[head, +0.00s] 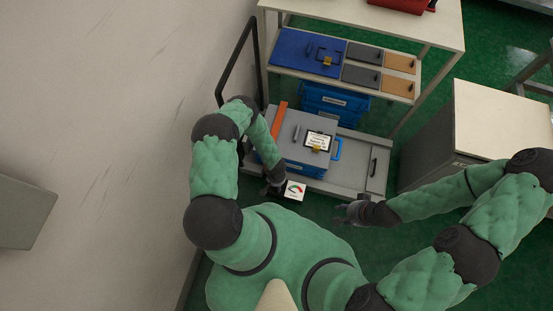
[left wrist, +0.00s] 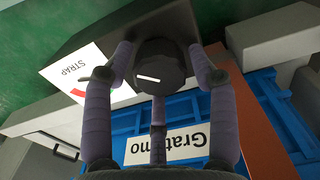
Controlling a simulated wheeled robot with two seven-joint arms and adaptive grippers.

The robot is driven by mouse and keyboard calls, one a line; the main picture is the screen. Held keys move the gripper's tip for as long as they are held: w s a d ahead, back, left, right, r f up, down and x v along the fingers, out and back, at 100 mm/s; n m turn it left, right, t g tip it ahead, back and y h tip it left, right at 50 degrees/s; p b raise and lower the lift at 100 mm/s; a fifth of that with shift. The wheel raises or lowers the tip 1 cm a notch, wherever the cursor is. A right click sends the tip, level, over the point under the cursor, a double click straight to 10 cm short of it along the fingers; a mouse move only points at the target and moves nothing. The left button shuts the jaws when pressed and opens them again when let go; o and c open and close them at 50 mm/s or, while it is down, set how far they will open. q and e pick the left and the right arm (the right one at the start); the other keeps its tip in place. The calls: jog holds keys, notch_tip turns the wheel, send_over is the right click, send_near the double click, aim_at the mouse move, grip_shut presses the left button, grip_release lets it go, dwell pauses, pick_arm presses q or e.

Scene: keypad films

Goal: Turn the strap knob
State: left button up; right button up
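The strap knob (left wrist: 160,68) is dark and round, with a short white line on its face, in the left wrist view. Beside it is a white plate (left wrist: 84,74) lettered STRAP with a red mark; in the head view the plate (head: 295,190) shows a coloured dial. My left gripper (left wrist: 160,62) has its fingers around the knob, with the tips against its sides. In the head view my left gripper (head: 274,184) is at the cart's front edge and hides the knob. My right gripper (head: 346,213) is apart from the cart, empty, with its fingers spread.
The low cart (head: 345,178) carries a blue crate (left wrist: 190,115) with a grey lid and an orange bar (head: 279,120). A shelf unit (head: 440,25) stands behind. A pale-topped cabinet (head: 500,118) is at right, and a wall (head: 110,110) is at left. Green floor lies between.

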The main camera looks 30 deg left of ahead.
pick_arm(q)
jog(key=c, duration=0.6)
jog(key=n, duration=1.6)
jog(key=shift+n, duration=0.3)
jog(key=n, duration=0.6)
jog(key=shift+n, duration=0.3)
